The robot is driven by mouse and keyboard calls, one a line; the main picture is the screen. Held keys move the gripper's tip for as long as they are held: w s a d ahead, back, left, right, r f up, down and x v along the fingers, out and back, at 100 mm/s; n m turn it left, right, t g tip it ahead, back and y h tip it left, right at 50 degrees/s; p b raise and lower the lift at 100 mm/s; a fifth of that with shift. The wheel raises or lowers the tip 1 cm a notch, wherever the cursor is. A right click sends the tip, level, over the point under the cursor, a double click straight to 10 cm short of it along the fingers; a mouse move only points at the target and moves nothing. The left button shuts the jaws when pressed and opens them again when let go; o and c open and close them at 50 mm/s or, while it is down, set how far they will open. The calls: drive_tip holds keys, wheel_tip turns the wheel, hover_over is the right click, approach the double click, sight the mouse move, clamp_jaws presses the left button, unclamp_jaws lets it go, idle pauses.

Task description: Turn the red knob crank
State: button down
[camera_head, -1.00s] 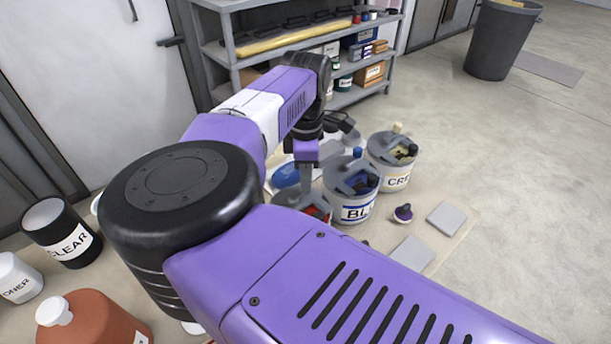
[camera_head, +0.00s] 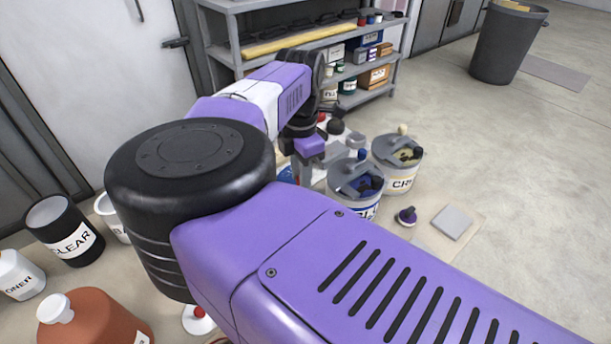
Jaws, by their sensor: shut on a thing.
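The red paint can and its red knob crank are hidden behind my purple forearm, left of the blue can (camera_head: 364,205). My gripper (camera_head: 304,173) points down over that spot, just left of the blue can. Its grey fingers show only in part and their tips are covered. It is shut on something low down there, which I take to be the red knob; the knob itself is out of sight. The blue can has a crank with a blue knob (camera_head: 362,155), and the cream can (camera_head: 400,178) has one with a cream knob (camera_head: 402,130).
A black CLEAR can (camera_head: 65,231) and an orange jug (camera_head: 95,320) stand at the left. A shelf (camera_head: 232,55) stands behind.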

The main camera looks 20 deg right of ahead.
drive_tip(key=n, duration=0.1)
drive_tip(key=a+n, duration=0.1)
drive_tip(key=n, duration=0.2)
drive_tip(key=shift+w+a+r+n, duration=0.1)
drive_tip(key=shift+w+a+n, duration=0.2)
drive_tip(key=shift+w, duration=0.1)
drive_tip(key=n, duration=0.1)
drive_tip(key=a+n+p, duration=0.1)
drive_tip(key=n, duration=0.2)
drive_tip(key=shift+a+n+p, duration=0.3)
drive_tip(key=shift+a, duration=0.05)
drive_tip(key=n, duration=0.1)
drive_tip(key=a+n+p, duration=0.1)
drive_tip(key=n, duration=0.2)
drive_tip(key=shift+s+a+n, duration=0.3)
drive_tip(key=shift+s+a+n+p, duration=0.2)
drive_tip(key=shift+n+p, duration=0.1)
drive_tip(key=shift+n, duration=0.45)
drive_tip(key=shift+s+a+n+p, duration=0.15)
drive_tip(key=shift+n+p, duration=0.15)
drive_tip(key=shift+n, duration=0.4)
drive_tip(key=shift+s+a+n+p, duration=0.2)
drive_tip(key=shift+n+p, duration=0.1)
drive_tip(key=shift+n, duration=0.45)
drive_tip(key=c, duration=1.2)
unclamp_jaws()
drive_tip(key=shift+c, duration=0.2)
